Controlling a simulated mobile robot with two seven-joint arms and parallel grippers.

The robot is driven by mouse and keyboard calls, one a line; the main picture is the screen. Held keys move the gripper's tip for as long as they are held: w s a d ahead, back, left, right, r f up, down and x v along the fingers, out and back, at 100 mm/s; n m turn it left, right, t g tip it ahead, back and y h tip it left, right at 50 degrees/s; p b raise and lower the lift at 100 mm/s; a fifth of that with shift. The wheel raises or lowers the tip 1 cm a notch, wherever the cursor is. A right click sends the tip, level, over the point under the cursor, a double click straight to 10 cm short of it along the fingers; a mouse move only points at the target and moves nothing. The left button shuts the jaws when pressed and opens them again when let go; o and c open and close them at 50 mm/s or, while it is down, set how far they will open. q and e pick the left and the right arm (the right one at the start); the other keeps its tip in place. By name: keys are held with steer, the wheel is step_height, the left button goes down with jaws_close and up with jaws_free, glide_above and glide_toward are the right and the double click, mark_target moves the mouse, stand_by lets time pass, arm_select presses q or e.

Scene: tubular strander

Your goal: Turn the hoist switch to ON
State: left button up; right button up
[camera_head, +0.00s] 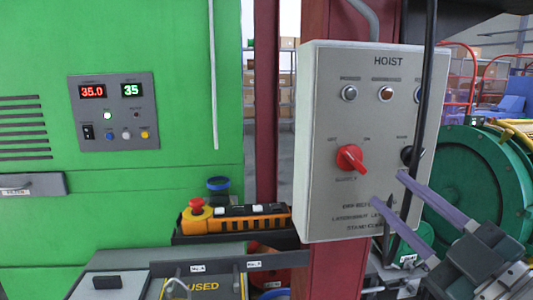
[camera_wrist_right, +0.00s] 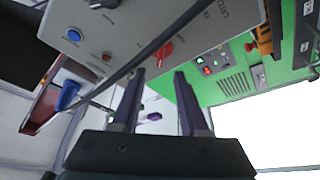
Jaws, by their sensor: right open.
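The grey hoist box (camera_head: 335,110) is fixed to a red post at the middle right of the head view. Its red rotary switch (camera_head: 350,158) sits between the OFF and ON marks, its pointer tilted. The red switch also shows in the right wrist view (camera_wrist_right: 165,54), beyond my fingers. A black knob (camera_head: 408,155) is on the box's right side. My right gripper (camera_head: 388,208) is open and empty, in front of the box's lower right, apart from the red switch. It shows in the wrist view too (camera_wrist_right: 157,75). My left gripper is not in view.
A black cable (camera_head: 427,60) hangs in front of the box's right side. A yellow pendant (camera_head: 235,218) with a red button lies left of the box. A green cabinet (camera_head: 150,190) fills the left; a green wheel (camera_head: 465,180) stands at right.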

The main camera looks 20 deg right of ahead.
mark_target(355, 161)
steer(key=x, duration=0.7)
steer(key=shift+w+p, duration=0.2)
steer(key=shift+p, duration=0.1)
jaws_close()
